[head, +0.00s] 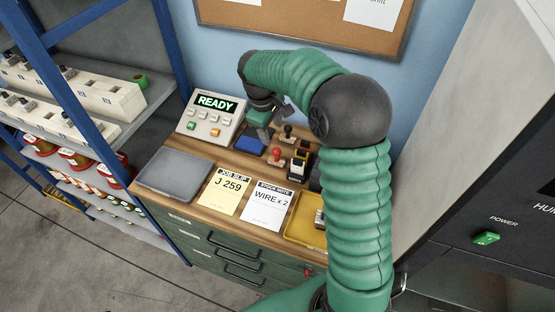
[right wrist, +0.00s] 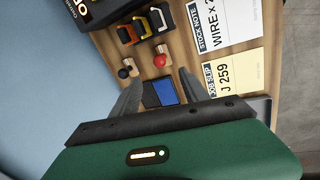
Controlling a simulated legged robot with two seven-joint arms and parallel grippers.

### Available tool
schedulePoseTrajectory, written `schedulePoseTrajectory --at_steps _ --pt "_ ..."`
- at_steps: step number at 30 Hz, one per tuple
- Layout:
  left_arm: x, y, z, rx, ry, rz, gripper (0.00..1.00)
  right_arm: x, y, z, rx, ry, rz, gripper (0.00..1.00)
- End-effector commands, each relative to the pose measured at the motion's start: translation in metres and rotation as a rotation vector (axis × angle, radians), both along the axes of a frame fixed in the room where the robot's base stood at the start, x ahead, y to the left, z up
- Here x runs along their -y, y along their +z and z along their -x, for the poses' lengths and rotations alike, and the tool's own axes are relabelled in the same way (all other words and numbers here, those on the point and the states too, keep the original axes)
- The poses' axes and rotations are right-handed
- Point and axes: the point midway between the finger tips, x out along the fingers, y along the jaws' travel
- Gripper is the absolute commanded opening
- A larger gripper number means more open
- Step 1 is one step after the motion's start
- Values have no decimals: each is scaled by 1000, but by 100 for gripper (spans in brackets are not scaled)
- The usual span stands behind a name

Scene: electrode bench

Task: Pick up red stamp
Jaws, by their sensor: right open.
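The red stamp (head: 276,154), with a round red knob, stands on the wooden bench top in the head view. In the right wrist view the red stamp (right wrist: 160,50) lies just beyond the fingertips, apart from them. My right gripper (head: 273,120) is above the back of the bench, its fingers spread and empty. In the right wrist view the gripper (right wrist: 161,77) has a blue pad (right wrist: 162,93) below and between its fingers. A black-knobbed stamp (right wrist: 125,71) stands beside the red one. My left gripper is not in view.
Black, yellow and orange items (right wrist: 130,34) stand close to the red stamp. The READY console (head: 212,115), grey tray (head: 176,172), job slip (head: 225,190), stock note (head: 268,206) and yellow tray (head: 302,231) take up the bench. A wall is behind.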

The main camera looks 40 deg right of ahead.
Motion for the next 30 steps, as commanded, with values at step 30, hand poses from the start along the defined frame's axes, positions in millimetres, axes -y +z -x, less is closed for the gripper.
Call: schedulePoseTrajectory --at_steps 30 --pt "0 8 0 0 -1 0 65 25 -112 -5 3 -1 -3 36"
